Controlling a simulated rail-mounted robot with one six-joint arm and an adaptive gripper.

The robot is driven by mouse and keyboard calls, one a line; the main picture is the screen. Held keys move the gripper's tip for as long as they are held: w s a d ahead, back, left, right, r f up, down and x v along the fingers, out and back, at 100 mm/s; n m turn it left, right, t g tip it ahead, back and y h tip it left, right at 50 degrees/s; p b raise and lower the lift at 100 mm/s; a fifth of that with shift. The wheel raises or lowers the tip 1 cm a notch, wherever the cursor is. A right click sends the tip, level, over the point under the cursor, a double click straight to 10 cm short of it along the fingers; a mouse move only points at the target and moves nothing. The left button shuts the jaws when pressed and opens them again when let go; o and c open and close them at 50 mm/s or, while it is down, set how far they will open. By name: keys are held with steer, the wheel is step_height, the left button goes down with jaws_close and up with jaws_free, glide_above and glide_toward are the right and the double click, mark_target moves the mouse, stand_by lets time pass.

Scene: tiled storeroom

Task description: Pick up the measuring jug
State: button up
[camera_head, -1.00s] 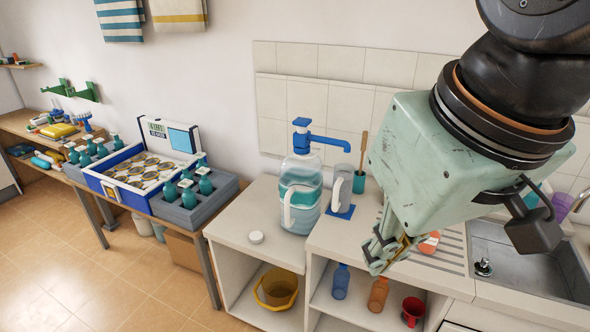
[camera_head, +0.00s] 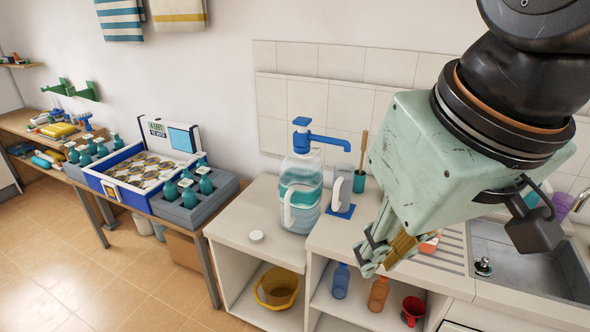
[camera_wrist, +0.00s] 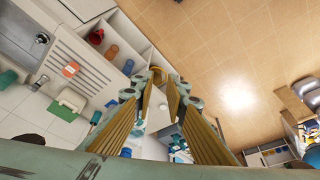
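The measuring jug (camera_head: 341,190) is a grey, see-through vessel with a white handle. It stands upright on a small blue mat (camera_head: 342,211) on the counter, under the blue spout of a large water container (camera_head: 300,190). My gripper (camera_head: 372,262) is to the right of the jug and in front of it, near the counter's front edge, apart from the jug. Its fingers are spread, with nothing held between them. The yellow pads also show apart in the wrist view, where my gripper (camera_wrist: 165,85) points past the counter towards the floor. I cannot clearly make out the jug there.
A teal cup (camera_head: 358,182) with a wooden-handled tool stands behind the jug. A white lid (camera_head: 256,236) lies on the counter. A sink (camera_head: 515,260) is at right. Below are bottles, a red mug (camera_head: 412,307) and a yellow bowl (camera_head: 277,290). The counter's front left is mostly clear.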

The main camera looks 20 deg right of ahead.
steer(key=o, duration=1.5)
steer(key=shift+c, duration=0.2)
